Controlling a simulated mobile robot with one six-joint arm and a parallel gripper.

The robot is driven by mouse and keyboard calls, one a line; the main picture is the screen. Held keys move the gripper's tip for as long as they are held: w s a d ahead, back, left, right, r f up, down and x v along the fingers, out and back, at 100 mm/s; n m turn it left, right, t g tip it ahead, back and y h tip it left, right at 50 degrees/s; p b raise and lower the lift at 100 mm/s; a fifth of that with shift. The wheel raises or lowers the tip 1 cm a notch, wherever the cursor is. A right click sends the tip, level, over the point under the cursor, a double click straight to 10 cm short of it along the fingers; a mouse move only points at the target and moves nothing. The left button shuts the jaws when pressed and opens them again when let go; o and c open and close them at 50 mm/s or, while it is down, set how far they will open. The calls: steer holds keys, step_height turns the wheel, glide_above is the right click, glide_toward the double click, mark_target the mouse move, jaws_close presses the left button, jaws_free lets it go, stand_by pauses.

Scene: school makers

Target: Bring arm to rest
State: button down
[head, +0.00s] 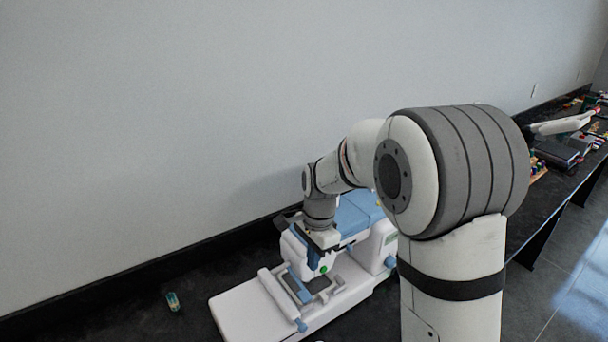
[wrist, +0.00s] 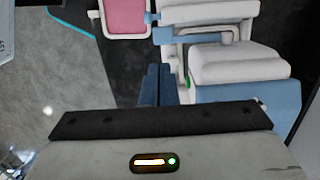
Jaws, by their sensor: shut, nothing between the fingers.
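My gripper (head: 313,262) is at the end of my arm, bent down in front of the white and blue machine (head: 245,312) on the dark bench. In the wrist view, its two dark blue fingers (wrist: 158,72) lie together and hold nothing. The machine's white and blue parts (wrist: 222,64) fill the upper right of that view, close to the fingertips. I cannot tell whether they touch. My upper arm hides part of the machine in the head view.
The bench (head: 125,312) runs along a plain wall (head: 150,120). A small coloured item (head: 173,301) lies on it left of the machine. Books and small items (head: 560,150) crowd its far right end. A pink panel in a white frame (wrist: 128,18) shows in the wrist view.

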steer(key=s+d+r+n+t+b, duration=0.2)
steer(key=s+d+n, duration=0.4)
steer(key=s, duration=0.4)
steer(key=s+d+r+n+t+b, duration=0.2)
steer(key=s+d+n, duration=0.3)
steer(key=s, duration=0.5)
steer(key=shift+s+d+r+n+h, duration=0.35)
steer(key=shift+d+r+n+h, duration=0.05)
steer(key=shift+d+r, duration=0.45)
